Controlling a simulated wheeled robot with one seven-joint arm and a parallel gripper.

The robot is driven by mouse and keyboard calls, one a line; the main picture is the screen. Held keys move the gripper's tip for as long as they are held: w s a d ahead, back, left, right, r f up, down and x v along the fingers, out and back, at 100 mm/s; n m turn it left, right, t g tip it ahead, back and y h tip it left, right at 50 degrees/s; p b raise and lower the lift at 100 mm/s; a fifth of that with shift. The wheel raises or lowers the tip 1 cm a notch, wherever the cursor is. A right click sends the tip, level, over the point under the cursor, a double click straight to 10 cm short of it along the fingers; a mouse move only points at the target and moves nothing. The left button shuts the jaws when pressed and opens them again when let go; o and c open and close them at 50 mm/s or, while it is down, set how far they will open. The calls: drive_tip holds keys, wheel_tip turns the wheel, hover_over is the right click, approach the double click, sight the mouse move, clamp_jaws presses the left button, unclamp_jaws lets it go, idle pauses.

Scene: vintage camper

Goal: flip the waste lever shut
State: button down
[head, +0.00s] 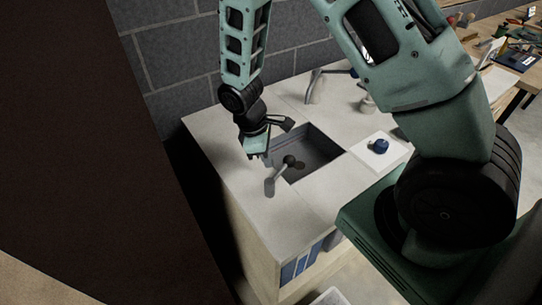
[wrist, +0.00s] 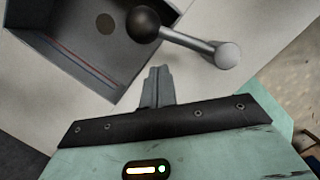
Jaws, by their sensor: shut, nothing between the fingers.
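The waste lever (head: 277,175) is a grey rod with a dark ball knob, mounted on the counter beside the sink. Its knob end reaches over the near edge of the sink (head: 318,143) in the head view. In the wrist view the lever (wrist: 188,41) runs from the black knob at upper middle to a silver rounded end at right. My gripper (head: 266,158) is shut and empty, just above the counter near the lever. In the wrist view its closed fingertips (wrist: 157,72) lie below the rod, with a visible gap in the picture. The sink's dark drain (wrist: 105,24) shows beside the knob.
A faucet (head: 316,86) stands behind the sink. A dark tall panel (head: 90,150) fills the left side. The counter's front left (head: 225,165) is clear.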

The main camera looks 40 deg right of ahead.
drive_tip(key=shift+w+a+r, duration=0.1)
drive_tip(key=shift+w+a, duration=0.45)
drive_tip(key=shift+a, duration=0.15)
drive_tip(key=b+v, duration=0.1)
drive_tip(key=v, duration=0.8)
drive_tip(key=shift+s+r+b, duration=0.2)
drive_tip(key=shift+r+b, duration=0.1)
drive_tip(key=shift+b, duration=0.1)
drive_tip(key=s+a+r+y, duration=0.1)
drive_tip(key=s+a+r, duration=0.1)
drive_tip(key=s+a, duration=0.2)
drive_tip(key=s+a+r+m+t+y, duration=0.1)
drive_tip(key=s+a+r, duration=0.2)
drive_tip(key=s, duration=0.6)
drive_tip(key=s+a+r+m+t, duration=0.1)
drive_tip(key=s+a+r, duration=0.2)
drive_tip(key=s+a, duration=0.2)
drive_tip(key=s, duration=0.2)
drive_tip(key=shift+s+r+y, duration=0.15)
drive_tip(key=shift+s+y, duration=0.2)
drive_tip(key=shift+y, duration=0.05)
